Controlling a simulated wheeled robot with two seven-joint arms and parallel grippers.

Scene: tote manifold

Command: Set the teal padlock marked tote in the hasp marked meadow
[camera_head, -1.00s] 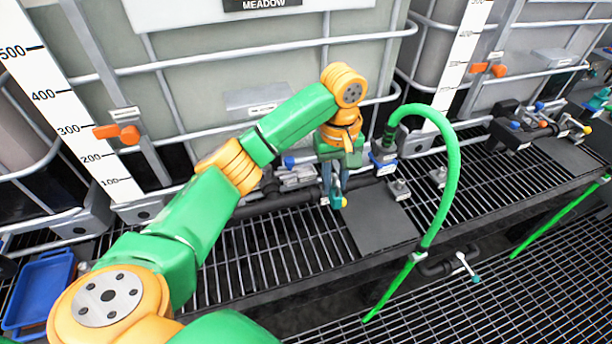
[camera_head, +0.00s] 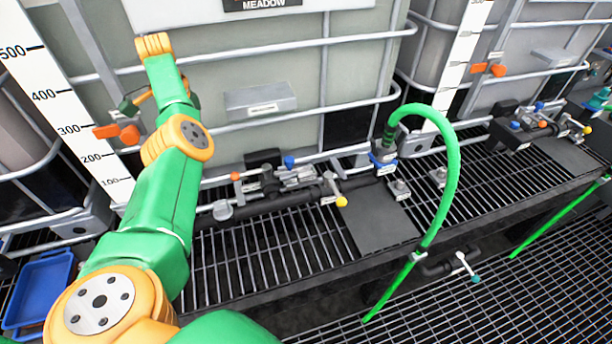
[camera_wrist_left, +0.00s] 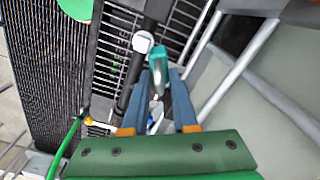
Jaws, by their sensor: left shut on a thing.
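In the left wrist view my left gripper (camera_wrist_left: 161,78) is shut on the teal padlock (camera_wrist_left: 158,62), which sits between its blue fingers; no tote mark can be read on it. In the head view the fingers and padlock are hidden behind my raised forearm, in front of the left part of the tank. The MEADOW sign (camera_head: 262,4) is on that tank. I cannot make out a hasp marked meadow. My right gripper is not in view.
A pipe manifold with valves (camera_head: 285,178) runs along the grated shelf (camera_head: 270,250) below the tank. A yellow knob (camera_head: 341,201) sits at its right end, by a dark plate (camera_head: 378,222). A green hose (camera_head: 455,170) arches to the right. A blue tray (camera_head: 38,290) is at the lower left.

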